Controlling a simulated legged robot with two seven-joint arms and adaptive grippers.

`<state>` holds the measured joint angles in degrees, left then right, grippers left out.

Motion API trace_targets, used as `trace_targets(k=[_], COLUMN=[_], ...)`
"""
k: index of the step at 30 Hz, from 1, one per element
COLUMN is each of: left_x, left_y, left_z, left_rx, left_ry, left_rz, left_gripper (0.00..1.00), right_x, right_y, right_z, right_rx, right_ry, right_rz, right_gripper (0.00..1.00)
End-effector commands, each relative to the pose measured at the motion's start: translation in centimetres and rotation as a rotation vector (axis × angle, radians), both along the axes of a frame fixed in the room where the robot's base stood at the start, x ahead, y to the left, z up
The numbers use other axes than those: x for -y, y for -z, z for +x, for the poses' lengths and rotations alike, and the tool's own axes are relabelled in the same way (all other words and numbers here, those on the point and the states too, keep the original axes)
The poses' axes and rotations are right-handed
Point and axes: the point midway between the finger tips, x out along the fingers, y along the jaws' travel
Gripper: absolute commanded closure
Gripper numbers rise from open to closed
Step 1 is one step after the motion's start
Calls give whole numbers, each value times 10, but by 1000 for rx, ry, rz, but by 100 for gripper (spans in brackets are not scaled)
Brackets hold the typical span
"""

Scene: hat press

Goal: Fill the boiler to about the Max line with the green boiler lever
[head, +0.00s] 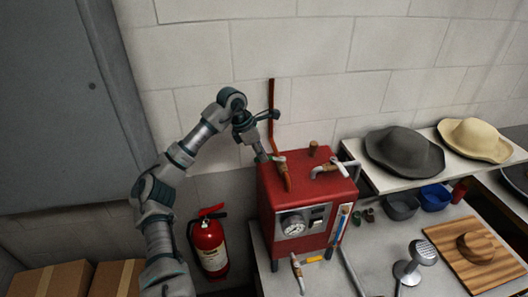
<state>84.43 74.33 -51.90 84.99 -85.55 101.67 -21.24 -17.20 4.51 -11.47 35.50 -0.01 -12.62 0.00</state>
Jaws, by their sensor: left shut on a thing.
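The red boiler (272,207) stands on the table in the head view, against the tiled wall. A pipe runs down the wall to its top left, where the small green boiler lever (279,158) sits. My left gripper (264,157) reaches down at this lever and is shut on it; the fingertips are small and partly hidden. A narrow level glass (342,221) with blue in it is on the right of the boiler's front. Its Max line is too small to read. My right gripper is not in view.
A fire extinguisher (209,246) hangs at the left. A grey hat (404,151) and a cream hat (474,139) lie on the shelf. A metal tool (419,256) and a wooden board (452,249) are on the table at right.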

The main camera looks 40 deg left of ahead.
Motion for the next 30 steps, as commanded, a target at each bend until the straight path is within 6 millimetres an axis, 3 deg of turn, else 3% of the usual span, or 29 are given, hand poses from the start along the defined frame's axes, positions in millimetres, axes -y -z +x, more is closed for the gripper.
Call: trace_targets(k=[5,6,9,20,26,30], left_x=[1,1,1,3,-3,-14], left_y=[5,5,5,-3,-33,-67], left_z=[-1,-1,-1,-1,-10,-22], left_rx=[-14,-14,-11,-1,2,1], left_ry=[5,5,5,4,4,4], left_rz=[3,3,2,2,1,-2], left_gripper=[100,80,56,56,56,56], right_x=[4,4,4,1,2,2], right_y=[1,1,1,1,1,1], right_z=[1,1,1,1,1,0], right_rx=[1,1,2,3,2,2], right_ry=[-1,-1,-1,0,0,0], right_rz=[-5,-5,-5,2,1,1], right_gripper=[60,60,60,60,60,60])
